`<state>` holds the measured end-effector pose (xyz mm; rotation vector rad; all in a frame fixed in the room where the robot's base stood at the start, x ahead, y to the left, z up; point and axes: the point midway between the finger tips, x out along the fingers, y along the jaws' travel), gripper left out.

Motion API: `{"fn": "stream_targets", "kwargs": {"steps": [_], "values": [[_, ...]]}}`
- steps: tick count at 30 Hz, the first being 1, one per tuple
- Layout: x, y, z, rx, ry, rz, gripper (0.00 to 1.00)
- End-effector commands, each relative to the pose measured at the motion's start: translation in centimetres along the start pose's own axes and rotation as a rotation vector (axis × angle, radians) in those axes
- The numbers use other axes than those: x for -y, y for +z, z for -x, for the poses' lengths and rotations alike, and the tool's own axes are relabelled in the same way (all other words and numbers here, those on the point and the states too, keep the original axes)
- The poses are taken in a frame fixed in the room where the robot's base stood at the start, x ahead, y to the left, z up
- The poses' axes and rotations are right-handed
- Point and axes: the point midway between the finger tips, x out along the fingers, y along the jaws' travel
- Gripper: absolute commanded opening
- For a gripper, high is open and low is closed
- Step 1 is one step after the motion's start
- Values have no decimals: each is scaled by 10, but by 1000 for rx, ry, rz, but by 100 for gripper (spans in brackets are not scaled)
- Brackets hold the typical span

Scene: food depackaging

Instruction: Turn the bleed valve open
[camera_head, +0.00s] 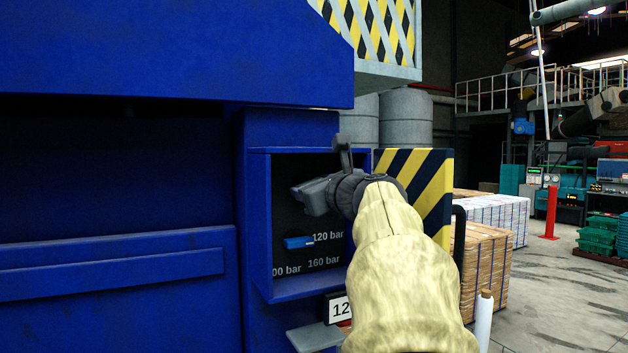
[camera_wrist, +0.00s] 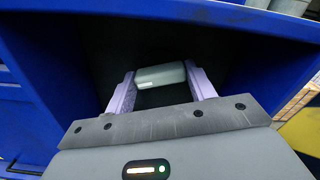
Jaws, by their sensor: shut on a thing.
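My gripper (camera_head: 315,195) reaches into a blue-framed recess (camera_head: 262,205) in the side of the blue machine; its fingertips are hidden in the head view. In the wrist view my gripper (camera_wrist: 159,84) has its two pale purple fingers on either side of a short grey-green handle (camera_wrist: 161,76), shut on it. The handle lies across between the fingers against the dark recess. It looks like the bleed valve's handle, but no label shows on it. How far it is turned cannot be told.
A small blue lever (camera_head: 298,242) sits low in the recess beside "120 bar" and "160 bar" markings. A yellow-and-black striped panel (camera_head: 435,185) stands right of the recess. A number plate (camera_head: 340,308) is below it. Wrapped pallets (camera_head: 488,262) and open floor lie further right.

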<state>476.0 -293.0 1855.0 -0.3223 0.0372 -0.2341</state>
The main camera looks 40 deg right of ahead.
Motion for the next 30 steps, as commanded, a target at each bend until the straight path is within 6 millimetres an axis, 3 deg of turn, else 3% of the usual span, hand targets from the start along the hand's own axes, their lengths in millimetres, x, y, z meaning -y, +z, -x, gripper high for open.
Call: {"fn": "stream_targets", "kwargs": {"steps": [12, 30], "values": [[-1, -3, -1, -7, 3, -284, 32], [-2, -5, -1, -8, 3, -342, 32]]}}
